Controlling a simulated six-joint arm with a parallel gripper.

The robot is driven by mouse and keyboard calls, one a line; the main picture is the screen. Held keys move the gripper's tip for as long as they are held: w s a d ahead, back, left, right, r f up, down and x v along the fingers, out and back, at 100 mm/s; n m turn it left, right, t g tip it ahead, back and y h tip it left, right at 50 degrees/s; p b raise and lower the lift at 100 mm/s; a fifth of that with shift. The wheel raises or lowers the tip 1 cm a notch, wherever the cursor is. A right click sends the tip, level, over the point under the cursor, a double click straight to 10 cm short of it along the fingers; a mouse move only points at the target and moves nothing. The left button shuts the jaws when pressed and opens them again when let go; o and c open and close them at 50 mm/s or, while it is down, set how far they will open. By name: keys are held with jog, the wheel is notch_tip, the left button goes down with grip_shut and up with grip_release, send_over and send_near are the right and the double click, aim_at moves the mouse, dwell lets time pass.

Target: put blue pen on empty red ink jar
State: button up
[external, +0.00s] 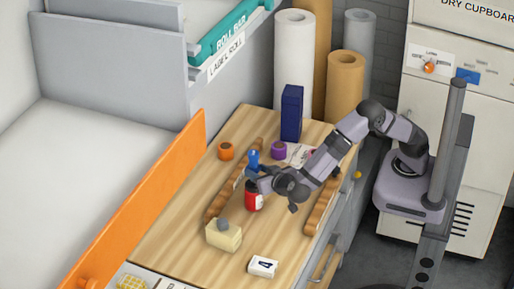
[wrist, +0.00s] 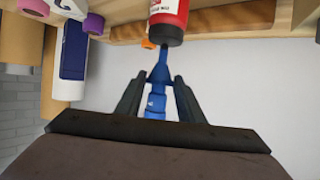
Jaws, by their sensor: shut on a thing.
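The blue pen (wrist: 156,90) is between the two fingers of my gripper (wrist: 157,84), which is shut on it. Its narrow tip points at the dark top of the red jar (wrist: 170,15) in the wrist view. Tip and jar top look very close; I cannot tell whether they touch. In the external view the red jar (external: 254,200) stands on the wooden bench, with my gripper (external: 256,174) just above it. The blue pen (external: 253,158) shows upright there, its lower part hidden by the gripper. I cannot see inside the jar.
Wooden racks (external: 322,205) flank the jar. An orange jar (external: 227,151), a purple jar (external: 278,149) and a tall blue box (external: 291,113) stand behind. A pale block (external: 223,236) and a numbered white block (external: 263,266) are in front. Bare bench lies between.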

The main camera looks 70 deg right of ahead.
jog(key=o, duration=1.1)
jog(key=shift+c, duration=0.2)
jog(key=shift+r+p, duration=0.15)
jog(key=shift+p, duration=0.15)
jog(key=shift+s+a, duration=0.15)
jog(key=shift+a, duration=0.05)
jog(key=b+v, duration=0.4)
jog(key=v, duration=0.7)
jog(key=shift+s+r, duration=0.15)
jog(key=shift+s, duration=0.05)
